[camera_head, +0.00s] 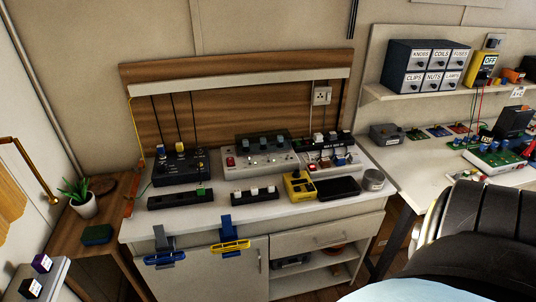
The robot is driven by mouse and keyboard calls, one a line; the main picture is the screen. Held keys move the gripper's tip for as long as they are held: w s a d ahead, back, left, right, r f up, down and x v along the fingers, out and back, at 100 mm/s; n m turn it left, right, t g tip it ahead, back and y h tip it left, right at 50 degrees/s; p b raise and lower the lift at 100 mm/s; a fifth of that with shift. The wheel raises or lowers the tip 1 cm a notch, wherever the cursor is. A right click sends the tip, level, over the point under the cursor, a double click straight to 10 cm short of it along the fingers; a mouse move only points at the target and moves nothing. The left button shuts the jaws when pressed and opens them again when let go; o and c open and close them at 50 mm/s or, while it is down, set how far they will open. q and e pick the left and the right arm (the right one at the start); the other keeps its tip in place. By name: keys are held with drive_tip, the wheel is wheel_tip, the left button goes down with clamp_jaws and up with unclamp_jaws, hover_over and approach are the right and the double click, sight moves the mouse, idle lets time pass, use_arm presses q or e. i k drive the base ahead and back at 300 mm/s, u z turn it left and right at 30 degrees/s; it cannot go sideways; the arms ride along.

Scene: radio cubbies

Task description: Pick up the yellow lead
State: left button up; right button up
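A thin yellow lead (135,128) hangs at the left end of the wooden back panel, running down towards the bench top. A yellow looped item (230,246) also hangs from a blue holder on the bench's front edge; I cannot tell whether it is a coiled lead. A similar blue looped item (164,259) hangs from a grey holder to its left. Neither of my grippers shows in the head view.
The bench top (218,213) bears control boxes, switch strips, a yellow meter (299,187) and a round tin (373,179). A potted plant (83,206) stands on the left side table. A large dark ribbed shape (485,225) blocks the lower right.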

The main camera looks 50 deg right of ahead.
sight(230, 246)
drive_tip(key=z, duration=1.05)
drive_tip(key=i, duration=0.35)
drive_tip(key=u, duration=0.15)
